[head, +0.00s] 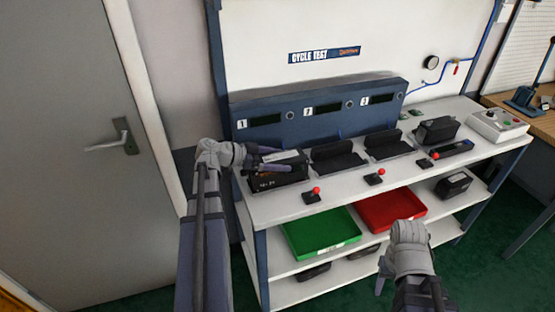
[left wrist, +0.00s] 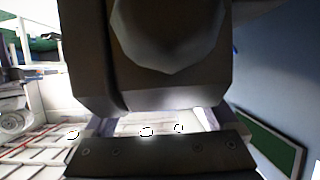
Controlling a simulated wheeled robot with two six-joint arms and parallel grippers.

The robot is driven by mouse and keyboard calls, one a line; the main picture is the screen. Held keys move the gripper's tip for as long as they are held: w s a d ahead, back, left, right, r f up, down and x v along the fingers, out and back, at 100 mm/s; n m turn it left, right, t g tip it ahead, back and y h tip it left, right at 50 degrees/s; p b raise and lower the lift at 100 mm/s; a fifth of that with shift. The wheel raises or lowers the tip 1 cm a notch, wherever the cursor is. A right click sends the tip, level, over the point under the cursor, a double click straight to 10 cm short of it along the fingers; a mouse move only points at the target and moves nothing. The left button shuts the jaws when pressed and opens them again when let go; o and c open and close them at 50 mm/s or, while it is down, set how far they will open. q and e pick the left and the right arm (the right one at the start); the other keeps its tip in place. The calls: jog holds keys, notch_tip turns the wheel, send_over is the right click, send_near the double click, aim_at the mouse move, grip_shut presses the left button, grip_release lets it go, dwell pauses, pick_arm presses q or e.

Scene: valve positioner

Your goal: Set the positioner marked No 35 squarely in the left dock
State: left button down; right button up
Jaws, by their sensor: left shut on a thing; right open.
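A black positioner (head: 278,181) with small pale lettering on its front, seemingly No 35, is at the left dock place below the panel number 1. My left gripper (head: 268,160) is shut on it, reaching in from the left over its top. The left dock is hidden beneath the positioner, so I cannot tell whether it is seated or square. In the left wrist view the positioner's dark body (left wrist: 150,85) with a round knob fills the middle, near the fingers. My right gripper (head: 382,278) is open and empty, low in front of the bench.
The middle dock (head: 338,158) and right dock (head: 388,146) look empty. Another black positioner (head: 436,130) stands on the bench at right, and one (head: 453,185) on the shelf below. Red-knobbed levers (head: 313,195) line the front edge. A green tray (head: 320,232) and red tray (head: 390,210) sit underneath.

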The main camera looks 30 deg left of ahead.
dwell(0.3)
pick_arm(q)
jog(key=shift+f, duration=0.2)
grip_release()
jog(key=shift+r, duration=0.15)
jog(key=shift+s+a+r+p, duration=0.1)
jog(key=shift+s+r+p, duration=0.1)
jog(key=shift+p, duration=0.1)
jog(key=p+v, duration=0.4)
jog(key=v, duration=0.6)
jog(key=shift+a+r, duration=0.15)
jog(key=shift+s+a+r, duration=0.15)
jog(key=shift+s+a, duration=0.2)
jog(key=shift+s, duration=0.15)
